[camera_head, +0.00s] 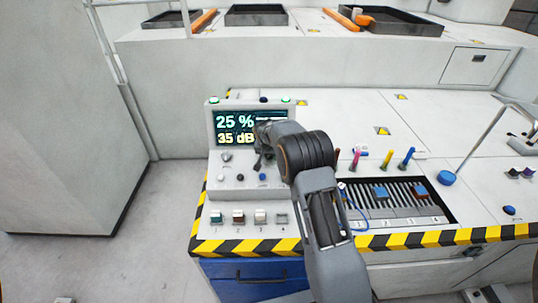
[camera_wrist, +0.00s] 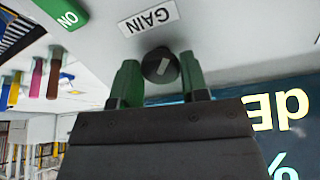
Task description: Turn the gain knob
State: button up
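The gain knob (camera_wrist: 161,62) is a round dark knob with a pale pointer mark, next to a white GAIN label (camera_wrist: 148,18) that appears upside down in the wrist view. My gripper (camera_wrist: 160,73) is open, with one green finger on each side of the knob. Gaps seem to show between fingers and knob; I cannot tell how deep the fingers reach around it. In the head view my arm covers the knob. The display (camera_head: 233,128) reads 25 % and 35 dB.
The console panel (camera_head: 229,182) has several small knobs and buttons. A green ON label (camera_wrist: 68,14) shows beside the knob. Coloured probes (camera_head: 386,158) and a slotted tray (camera_head: 403,213) lie to the right. Striped edging (camera_head: 245,246) lines the front.

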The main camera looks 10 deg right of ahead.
jog(key=c, duration=0.4)
jog(key=shift+c, duration=0.2)
jog(key=shift+f+b, duration=0.1)
jog(key=shift+b, duration=0.25)
jog(key=shift+f+m+b, duration=0.15)
jog(key=shift+m+b, duration=0.95)
jog(key=shift+b, duration=0.1)
jog(key=m+b, duration=0.3)
jog(key=shift+d, duration=0.1)
jog(key=m+y+b, duration=0.1)
jog(key=m+b, duration=0.1)
jog(key=m, duration=0.3)
jog(key=shift+m, duration=0.3)
jog(key=shift+m+b, duration=0.65)
jog(key=shift+m, duration=1.55)
